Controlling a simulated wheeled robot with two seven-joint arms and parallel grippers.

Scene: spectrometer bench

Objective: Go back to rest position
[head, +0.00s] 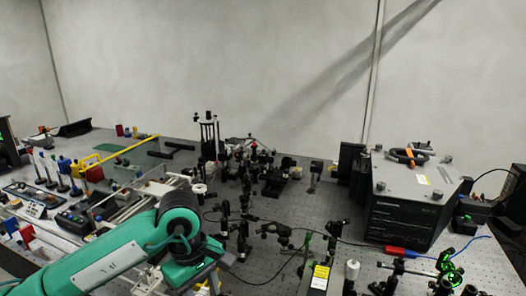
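My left arm comes in from the lower left as a teal link with a dark joint, bent above the near left part of the bench (295,212). Beyond the joint, a shorter teal part points down toward the bottom edge. I cannot make out the fingers of my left gripper. My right arm and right gripper do not show. I see nothing held.
A large dark instrument box (412,195) with a tool on top stands at the right. Black optical mounts (243,240) crowd the middle. A yellow rail (125,150) and small coloured parts fill the left. Cables cross the front right. A pale wall (220,60) stands behind.

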